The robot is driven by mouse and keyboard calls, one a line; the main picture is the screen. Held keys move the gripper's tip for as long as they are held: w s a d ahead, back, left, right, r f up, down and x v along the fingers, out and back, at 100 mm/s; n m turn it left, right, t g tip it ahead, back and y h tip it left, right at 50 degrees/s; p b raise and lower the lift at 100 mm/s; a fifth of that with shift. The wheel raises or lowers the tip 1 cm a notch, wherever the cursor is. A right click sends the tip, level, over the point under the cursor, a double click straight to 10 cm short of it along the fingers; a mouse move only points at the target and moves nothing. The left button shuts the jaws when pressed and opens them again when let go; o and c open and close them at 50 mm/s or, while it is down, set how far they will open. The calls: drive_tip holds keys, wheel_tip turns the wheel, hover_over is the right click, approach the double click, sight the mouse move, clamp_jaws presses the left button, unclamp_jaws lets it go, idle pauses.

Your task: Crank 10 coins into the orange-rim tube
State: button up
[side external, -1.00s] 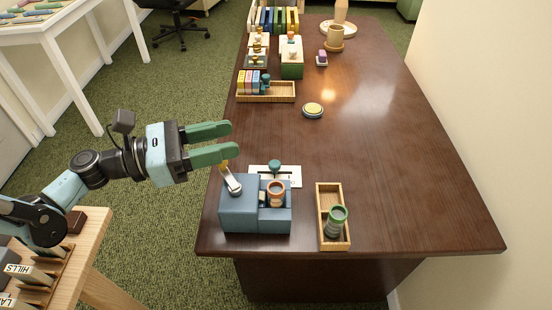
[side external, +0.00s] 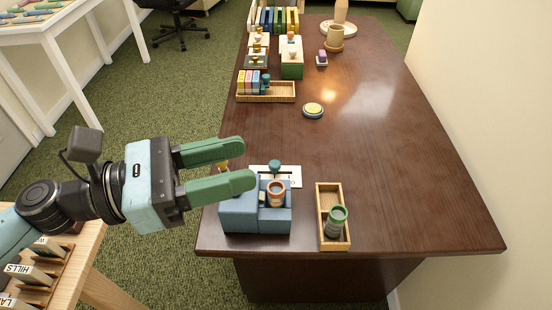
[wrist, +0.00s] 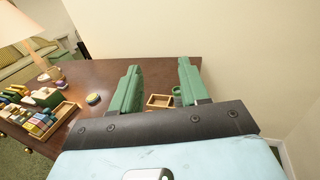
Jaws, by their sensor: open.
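A blue box-shaped coin machine (side external: 240,220) sits at the near left end of the brown table. The orange-rim tube (side external: 276,194) stands upright in its right part. The crank is mostly hidden behind my fingers; only a yellow tip (side external: 222,166) shows between them. My gripper (side external: 248,165) is open and empty, its green fingers pointing right, in front of and above the machine in this view. In the wrist view the two fingers (wrist: 157,90) are apart with nothing between them; the machine is hidden there.
A yellow-topped round button (side external: 313,110) is farther back. The table's middle and right are clear.

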drive_tip(key=shift+o, duration=0.3)
drive_tip(key=w+a+f+m+g, duration=0.1)
drive_tip(key=w, duration=0.2)
drive_tip(key=w+f+m+g, duration=0.1)
drive_tip(key=w, duration=0.1)
drive_tip(key=w+a+f+g+h, duration=0.1)
drive_tip(key=w+f+g, duration=0.1)
drive_tip(key=w, duration=0.1)
drive_tip(key=shift+w+a+f+m, duration=0.1)
drive_tip(key=shift+w+a+m, duration=0.25)
drive_tip(key=shift+m, duration=0.05)
drive_tip(key=w+a+f+m+g, duration=0.2)
drive_tip(key=a+f+g, duration=0.1)
drive_tip(key=a, duration=0.2)
drive_tip(key=w+a+f+m+g, duration=0.1)
drive_tip(key=w+a+f+g, duration=0.1)
drive_tip(key=w+a+f, duration=0.3)
drive_tip(key=shift+g, duration=0.3)
drive_tip(key=s+x, duration=0.1)
drive_tip(key=x, duration=0.6)
drive_tip(key=s+x, duration=0.1)
drive_tip(key=x, duration=0.3)
drive_tip(key=shift+s+r, duration=0.3)
drive_tip(key=shift+s, duration=0.05)
drive_tip(key=shift+c, duration=0.5)
clamp_jaws()
